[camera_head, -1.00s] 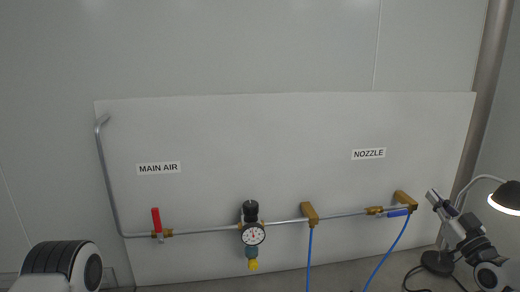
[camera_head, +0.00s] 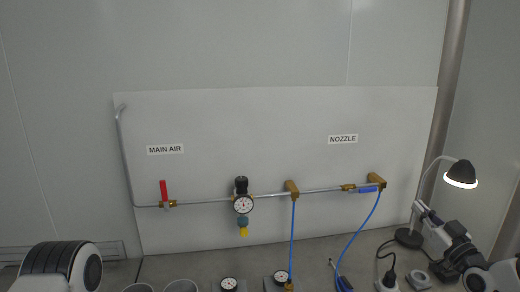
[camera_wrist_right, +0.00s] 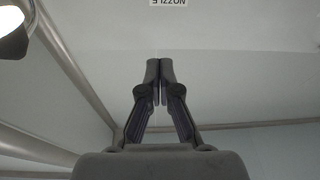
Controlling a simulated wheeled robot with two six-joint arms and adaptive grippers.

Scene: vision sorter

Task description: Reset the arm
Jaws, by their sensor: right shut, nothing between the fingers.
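My right gripper (camera_head: 421,209) is at the right, just beyond the panel's right edge, near the desk lamp and apart from the pipework. In the right wrist view its two fingers (camera_wrist_right: 160,72) are together with nothing between them. Part of my left arm shows at the lower left of the head view, but its gripper does not show. The white panel (camera_head: 250,130) carries a pipe with a red-handled valve (camera_head: 163,191) under the MAIN AIR label, a round gauge (camera_head: 243,204) in the middle, and a blue-handled valve (camera_head: 368,190) below the NOZZLE label (camera_head: 343,139).
A lit desk lamp (camera_head: 460,174) stands at the right beside my gripper. Blue hoses (camera_head: 292,240) hang from brass blocks to the grey bench (camera_head: 200,263). Small gauges (camera_head: 228,284), cup rims (camera_head: 181,286) and a plug with a black cable (camera_head: 389,279) are at the front.

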